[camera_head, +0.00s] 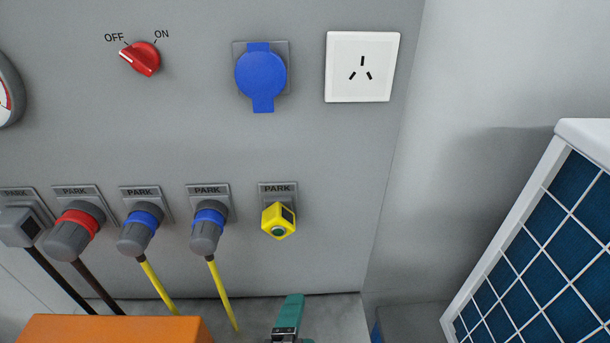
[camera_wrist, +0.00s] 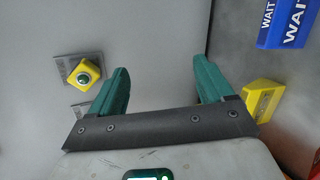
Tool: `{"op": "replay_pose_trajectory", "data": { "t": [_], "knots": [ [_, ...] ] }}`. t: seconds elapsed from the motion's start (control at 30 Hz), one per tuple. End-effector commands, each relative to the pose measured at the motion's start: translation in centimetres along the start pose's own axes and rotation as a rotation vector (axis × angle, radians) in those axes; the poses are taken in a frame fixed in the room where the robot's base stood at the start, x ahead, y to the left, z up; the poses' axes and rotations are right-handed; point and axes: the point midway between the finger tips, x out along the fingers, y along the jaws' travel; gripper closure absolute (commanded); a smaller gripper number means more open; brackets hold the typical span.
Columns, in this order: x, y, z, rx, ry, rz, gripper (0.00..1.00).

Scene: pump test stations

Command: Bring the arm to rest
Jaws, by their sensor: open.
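My gripper (camera_wrist: 163,76) shows in the wrist view with its two teal fingers wide apart and nothing between them. In the head view only a teal part of my gripper (camera_head: 289,318) shows, at the bottom edge. It is below the yellow plug (camera_head: 277,221), which sits at a PARK plate on the grey panel (camera_head: 330,150). The yellow plug also shows in the wrist view (camera_wrist: 88,72), to the left of the fingers and apart from them. Most of my arm is out of view.
Several plugs, including a red-banded one (camera_head: 75,231), hang at PARK plates with cables. A red switch (camera_head: 141,58) points to OFF. A white-framed blue grid panel (camera_head: 555,245) stands at right. An orange surface (camera_head: 115,328) lies at the bottom. A blue WAIT block (camera_wrist: 285,22) is nearby.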

Motion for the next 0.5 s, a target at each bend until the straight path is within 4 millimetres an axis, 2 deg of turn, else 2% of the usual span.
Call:
{"op": "replay_pose_trajectory", "data": {
  "t": [0.03,0.1,0.2,0.3,0.4,0.5],
  "knots": [
    [1.7,-1.5,2.3,0.089,-0.024,-0.069,0.2],
    [3.9,-3.9,5.5,0.249,-0.058,-0.175,0.2],
    [6.1,-8.0,10.5,0.522,-0.119,-0.332,0.2],
    [6.8,-11.9,14.7,0.797,-0.185,-0.462,0.2],
    [6.7,-14.8,17.7,1.033,-0.244,-0.555,0.2],
    [6.1,-17.1,19.9,1.236,-0.296,-0.624,0.2]
  ]
}}
